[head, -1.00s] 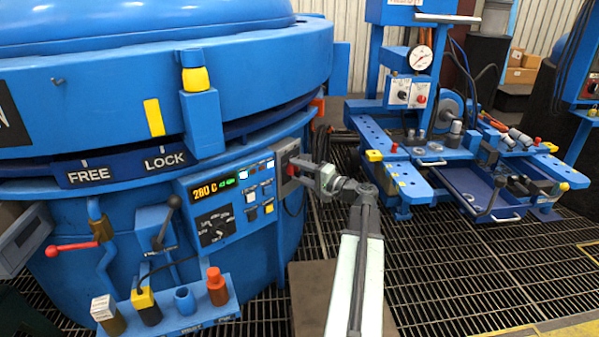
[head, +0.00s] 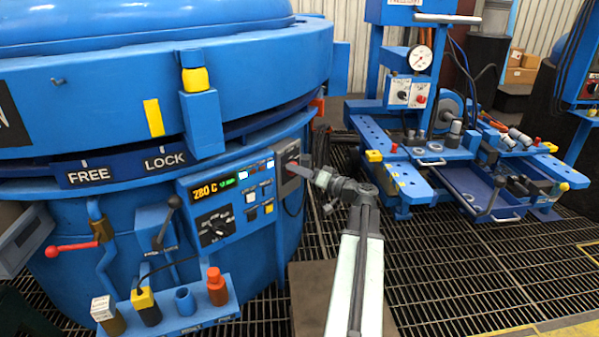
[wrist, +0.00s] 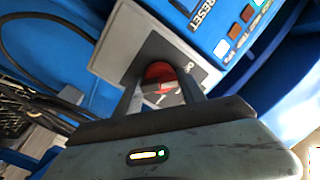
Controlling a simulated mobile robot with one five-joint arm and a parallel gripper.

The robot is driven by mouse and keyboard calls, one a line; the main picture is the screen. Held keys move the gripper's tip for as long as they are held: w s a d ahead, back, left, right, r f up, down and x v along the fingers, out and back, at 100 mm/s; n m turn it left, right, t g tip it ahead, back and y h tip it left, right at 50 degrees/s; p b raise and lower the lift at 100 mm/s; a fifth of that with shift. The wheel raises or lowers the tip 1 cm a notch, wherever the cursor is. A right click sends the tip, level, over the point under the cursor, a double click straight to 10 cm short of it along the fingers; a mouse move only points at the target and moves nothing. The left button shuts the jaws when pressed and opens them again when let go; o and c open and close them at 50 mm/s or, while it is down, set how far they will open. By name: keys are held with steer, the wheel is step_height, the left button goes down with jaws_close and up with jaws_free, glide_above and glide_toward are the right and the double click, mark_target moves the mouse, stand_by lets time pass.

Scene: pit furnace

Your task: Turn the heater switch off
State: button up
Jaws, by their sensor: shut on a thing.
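The heater switch is a grey box (head: 284,182) on the right side of the blue control panel. Its red knob (wrist: 160,73) shows in the wrist view between my two fingers, with a white mark on it. My gripper (wrist: 161,88) is shut on this red knob, one finger on each side. In the head view my gripper (head: 299,168) reaches the box from the right and hides most of the knob. Part of a label shows beside the knob, but I cannot read the switch position for sure.
The control panel has a lit display (head: 214,189) reading 280 C, a black dial (head: 214,227) and several small buttons. A blue shelf (head: 190,322) with several fittings sticks out below. A blue workbench (head: 400,170) stands at the right. Grated floor lies between.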

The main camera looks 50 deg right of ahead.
stand_by(0.4)
steer(key=o, duration=1.4)
steer(key=shift+c, duration=0.2)
steer(key=s, duration=0.7)
steer(key=shift+s+d, duration=0.4)
steer(key=shift+d, duration=0.05)
